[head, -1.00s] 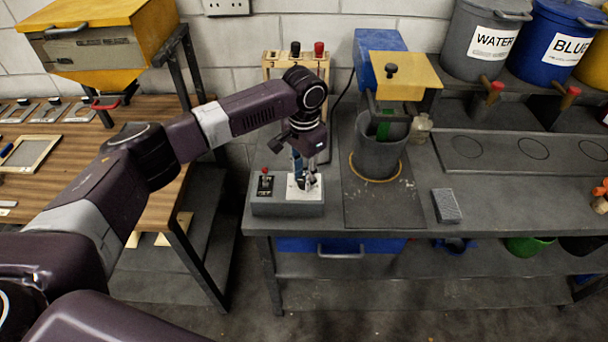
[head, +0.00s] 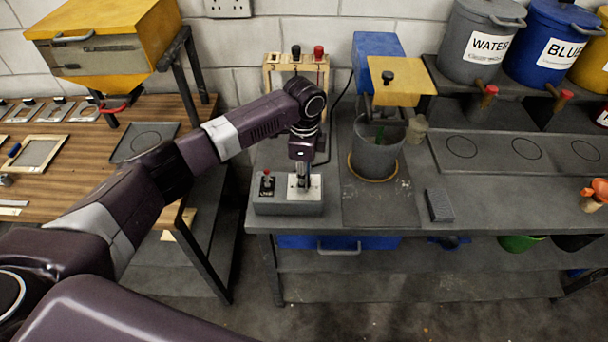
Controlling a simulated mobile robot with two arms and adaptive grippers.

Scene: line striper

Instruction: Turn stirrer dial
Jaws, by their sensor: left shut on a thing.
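The grey control box (head: 288,208) sits at the left front of the grey bench. It has a white dial plate (head: 314,190) on its right half and a small red-tipped switch (head: 267,174) on a black plate at its left. My left gripper (head: 302,187) points straight down onto the white plate and is shut on the dial, which its fingers mostly hide. The stirrer, with a blue motor housing (head: 378,45) and a yellow plate (head: 402,80), stands behind over a grey bucket (head: 375,158). My right gripper is out of view.
A wooden rack (head: 270,68) with black and red knobs stands behind my left arm. A dark grey block (head: 440,206) lies right of the bucket. Water (head: 485,40) and blue (head: 551,45) drums stand at the back right. The bench's front right is mostly clear.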

